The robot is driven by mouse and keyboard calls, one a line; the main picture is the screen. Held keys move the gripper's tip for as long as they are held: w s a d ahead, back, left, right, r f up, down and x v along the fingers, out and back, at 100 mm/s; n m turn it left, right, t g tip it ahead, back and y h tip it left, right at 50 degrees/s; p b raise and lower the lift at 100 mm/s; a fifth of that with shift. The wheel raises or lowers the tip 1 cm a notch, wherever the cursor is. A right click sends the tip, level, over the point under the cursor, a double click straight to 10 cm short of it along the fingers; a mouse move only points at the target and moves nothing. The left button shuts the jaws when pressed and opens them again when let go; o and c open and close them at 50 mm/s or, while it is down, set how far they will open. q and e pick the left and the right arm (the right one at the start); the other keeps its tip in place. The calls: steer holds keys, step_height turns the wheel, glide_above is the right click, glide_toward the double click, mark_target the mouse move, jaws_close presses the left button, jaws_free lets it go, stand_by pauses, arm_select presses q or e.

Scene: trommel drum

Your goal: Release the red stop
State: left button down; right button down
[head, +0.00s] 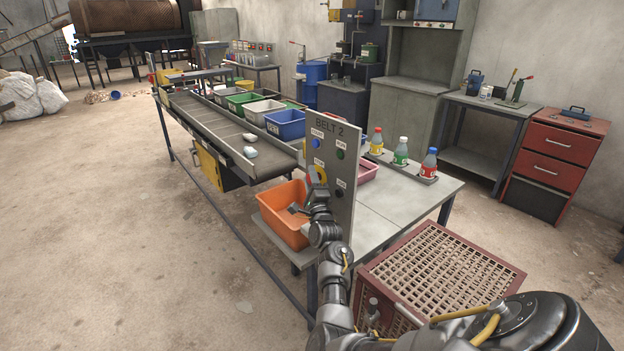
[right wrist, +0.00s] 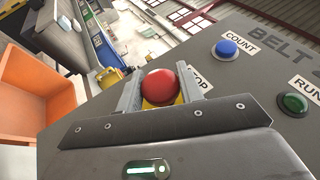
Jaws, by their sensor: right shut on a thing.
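The red stop (right wrist: 160,87) is a round mushroom button on a yellow base on the grey BELT 2 panel (head: 343,150). The panel also fills much of the right wrist view (right wrist: 255,85), with part of the STOP label showing beside the button. My right gripper (right wrist: 160,92) has one finger on each side of the red head and is shut on it. In the head view my right gripper (head: 314,187) is at the panel's left face, covering most of the stop. My left gripper is not in view.
A blue COUNT button (right wrist: 228,47) and a green RUN button (right wrist: 292,103) sit near the stop. An orange bin (head: 283,213) stands left of the panel. The conveyor (head: 215,115) runs behind it. Several bottles stand on the table to the right; a red grated crate (head: 440,270) is below.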

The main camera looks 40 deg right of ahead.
steer(key=c, duration=1.2)
jaws_free()
steer(key=shift+a+f, duration=0.1)
steer(key=shift+a, duration=0.05)
steer(key=o, duration=0.3)
steer(key=shift+a, duration=0.1)
steer(key=shift+s+a+f, duration=0.1)
steer(key=shift+s+f, duration=0.15)
steer(key=shift+s, duration=0.05)
steer(key=b+v, duration=0.2)
steer(key=v, duration=0.8)
steer(key=shift+r, duration=0.2)
